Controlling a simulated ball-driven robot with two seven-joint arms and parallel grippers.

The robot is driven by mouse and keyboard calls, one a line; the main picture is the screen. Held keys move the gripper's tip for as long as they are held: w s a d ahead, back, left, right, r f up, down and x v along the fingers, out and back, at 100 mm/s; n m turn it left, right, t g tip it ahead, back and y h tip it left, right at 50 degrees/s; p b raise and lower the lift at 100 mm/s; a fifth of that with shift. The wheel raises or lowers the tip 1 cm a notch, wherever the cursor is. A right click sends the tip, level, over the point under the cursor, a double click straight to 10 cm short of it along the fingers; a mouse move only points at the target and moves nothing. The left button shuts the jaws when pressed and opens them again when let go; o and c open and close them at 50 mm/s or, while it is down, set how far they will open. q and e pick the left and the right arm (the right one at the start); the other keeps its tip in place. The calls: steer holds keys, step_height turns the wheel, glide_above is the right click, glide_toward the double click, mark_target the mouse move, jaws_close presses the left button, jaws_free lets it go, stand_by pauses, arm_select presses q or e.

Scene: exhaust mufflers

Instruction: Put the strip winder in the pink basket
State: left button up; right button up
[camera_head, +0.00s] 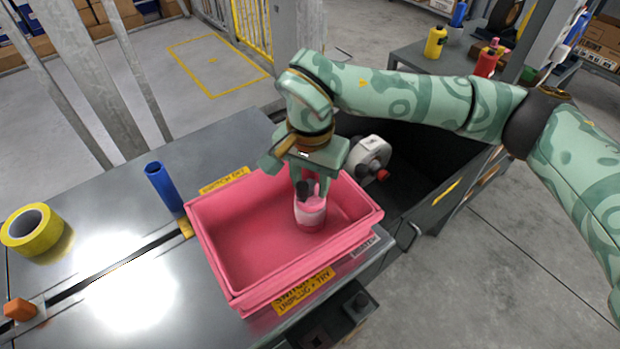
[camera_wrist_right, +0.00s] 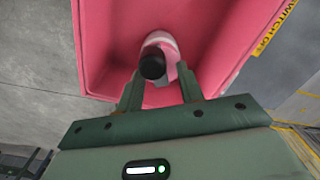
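A white-and-pink rounded object with a black knob, seemingly the strip winder (camera_head: 311,213), is inside the pink basket (camera_head: 240,292), toward its right side. It also shows in the wrist view (camera_wrist_right: 152,66), straight ahead of the fingers. My right gripper (camera_head: 313,182) points down into the basket just above this object. In the wrist view its fingers (camera_wrist_right: 160,85) stand apart on either side of the object's near end. I cannot tell whether they touch it or whether it rests on the basket floor. My left gripper is out of view.
The basket stands on a grey metal table (camera_head: 110,200). A blue cylinder (camera_head: 165,188) and a yellow tape roll (camera_head: 32,228) are to its left. The table's left part is mostly clear.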

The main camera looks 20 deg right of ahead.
arm_select(q)
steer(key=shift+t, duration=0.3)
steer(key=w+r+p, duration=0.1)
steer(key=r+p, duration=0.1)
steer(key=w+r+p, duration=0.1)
steer(key=p, duration=0.1)
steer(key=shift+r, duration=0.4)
arm_select(e)
step_height(320, 180, up, 12)
